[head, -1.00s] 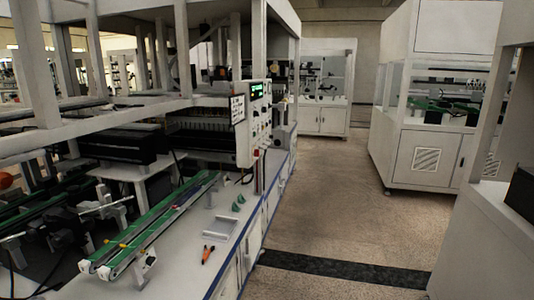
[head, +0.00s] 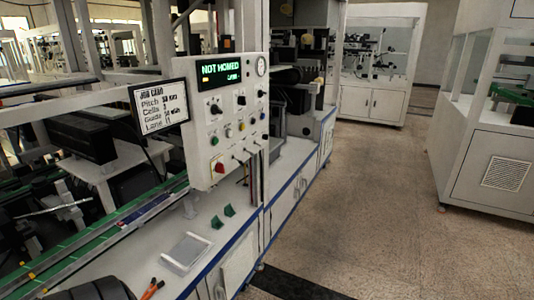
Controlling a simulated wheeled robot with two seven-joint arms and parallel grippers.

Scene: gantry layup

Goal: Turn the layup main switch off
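The layup control panel (head: 228,120) is a white box on the machine's front corner. Its green display (head: 220,71) reads "NOT HOMED". Below it are black rotary knobs, one at the upper left (head: 215,108), with green, white and yellow buttons. A red control (head: 219,168) sits at the lower left, with small toggles to its right. No label is legible, so I cannot tell which control is the main switch or its position. Neither of my grippers is clearly in view.
A job card (head: 159,104) hangs left of the panel. A green conveyor (head: 110,228), a clear-topped tray (head: 186,252), green wedges (head: 229,210) and orange-handled pliers (head: 152,288) lie on the bench below. The floor (head: 345,200) to the right is open, up to a white cabinet (head: 495,170).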

